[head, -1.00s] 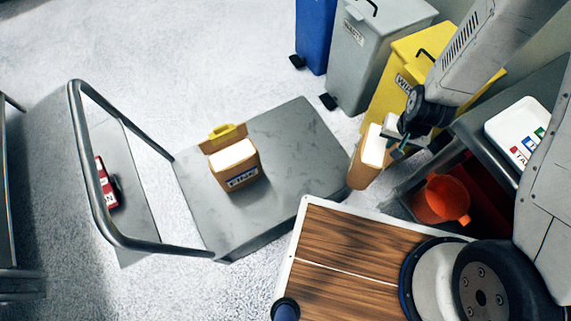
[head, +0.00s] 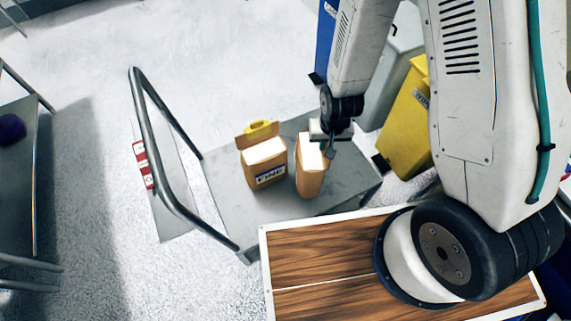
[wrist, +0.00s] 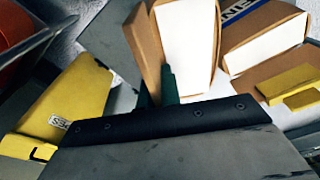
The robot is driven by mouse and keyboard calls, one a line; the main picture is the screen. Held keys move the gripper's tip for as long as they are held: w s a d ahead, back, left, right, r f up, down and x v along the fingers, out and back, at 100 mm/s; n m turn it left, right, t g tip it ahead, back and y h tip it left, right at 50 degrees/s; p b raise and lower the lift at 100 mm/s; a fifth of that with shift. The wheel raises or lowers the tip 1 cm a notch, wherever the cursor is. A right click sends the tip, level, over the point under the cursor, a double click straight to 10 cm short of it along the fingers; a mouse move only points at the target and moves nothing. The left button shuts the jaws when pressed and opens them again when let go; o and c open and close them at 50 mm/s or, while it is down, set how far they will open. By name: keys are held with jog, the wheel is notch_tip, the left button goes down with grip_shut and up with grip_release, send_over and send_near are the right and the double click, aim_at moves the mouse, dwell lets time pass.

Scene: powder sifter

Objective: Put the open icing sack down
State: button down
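The open icing sack (head: 309,178) is a brown paper sack with white powder at its open top. It stands upright over the flat grey cart (head: 225,188), right of a second sack. My gripper (head: 328,146) is shut on the sack's upper edge. In the wrist view, the dark green fingers (wrist: 157,88) pinch the rim of the sack (wrist: 185,45). The sack's underside is hidden, so I cannot tell whether it touches the cart or hangs just above.
A second open brown sack with a blue label (head: 262,164) and a yellow clip (head: 258,128) stands close on the left. The cart's tubular handle (head: 172,150) rises farther left. A yellow bin (head: 406,122) stands to the right. The cart's front left is bare.

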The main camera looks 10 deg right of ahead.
jog(key=shift+w+a, duration=0.1)
jog(key=shift+w, duration=0.2)
jog(key=w+d+f, duration=0.5)
jog(key=w+d, duration=0.3)
jog(key=w, duration=0.4)
jog(key=shift+w+d, duration=0.35)
jog(key=shift+d, duration=0.05)
jog(key=shift+f, duration=0.15)
jog(key=c, duration=1.6)
grip_release()
